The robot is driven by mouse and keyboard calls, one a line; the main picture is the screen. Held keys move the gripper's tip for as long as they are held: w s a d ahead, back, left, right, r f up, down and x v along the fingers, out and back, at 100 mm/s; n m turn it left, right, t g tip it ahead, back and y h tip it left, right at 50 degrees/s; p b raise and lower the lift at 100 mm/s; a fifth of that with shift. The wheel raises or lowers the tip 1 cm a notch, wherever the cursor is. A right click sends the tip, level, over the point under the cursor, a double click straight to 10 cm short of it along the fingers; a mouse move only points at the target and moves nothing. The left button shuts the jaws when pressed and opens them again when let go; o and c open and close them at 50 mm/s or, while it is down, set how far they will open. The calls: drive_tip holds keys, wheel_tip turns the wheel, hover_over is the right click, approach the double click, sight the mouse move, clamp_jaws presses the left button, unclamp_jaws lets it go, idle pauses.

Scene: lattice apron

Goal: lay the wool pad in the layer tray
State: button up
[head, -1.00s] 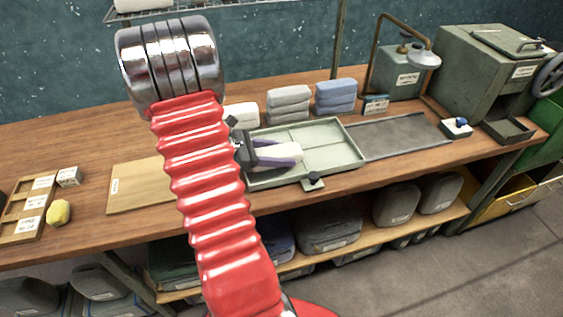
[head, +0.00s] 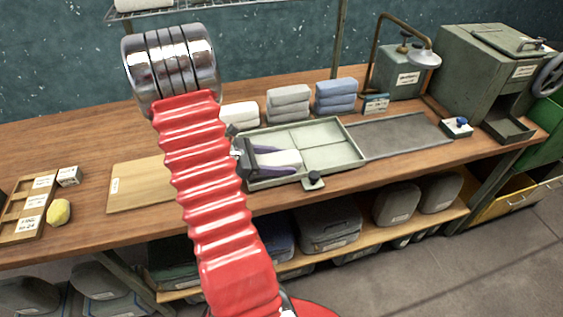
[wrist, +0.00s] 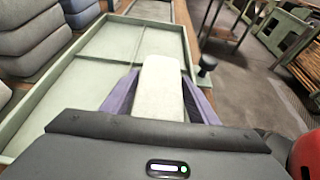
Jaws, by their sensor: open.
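The cream-white wool pad (head: 286,159) lies in the near left compartment of the pale green layer tray (head: 345,141). In the wrist view the pad (wrist: 159,92) lies lengthwise between my purple fingers, with the tray's rim (wrist: 152,20) around it. My gripper (head: 290,160) is open, one finger on each side of the pad, with gaps showing beside it in the wrist view. The pad's near end is hidden by the gripper body.
White (head: 240,114), grey (head: 288,103) and blue (head: 336,96) pad stacks stand close behind the tray. A dark knob (head: 313,180) sits at its front edge. A grey mat (head: 400,135) lies to its right, a wooden board (head: 136,186) to its left.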

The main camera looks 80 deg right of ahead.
drive_tip(key=shift+r, duration=0.1)
drive_tip(key=v, duration=1.1)
drive_tip(key=shift+w+r, duration=0.15)
drive_tip(key=shift+w, duration=0.15)
drive_tip(key=shift+w+a, duration=0.15)
drive_tip(key=w+a+r+m+t+y, duration=0.2)
drive_tip(key=w+a+r+t, duration=0.1)
drive_tip(key=a, duration=1.1)
drive_tip(key=w+a+r+m+t+y, duration=0.2)
drive_tip(key=a+r+t, duration=0.4)
drive_tip(key=a, duration=0.8)
drive_tip(key=w+a+r+m+t+y, duration=0.2)
drive_tip(key=a+t, duration=0.6)
drive_tip(key=a, duration=0.6)
wheel_tip(320, 180, up, 3)
drive_tip(key=w+y, duration=0.1)
drive_tip(key=w, duration=0.1)
drive_tip(key=shift+w, duration=0.4)
drive_tip(key=shift+c, duration=0.6)
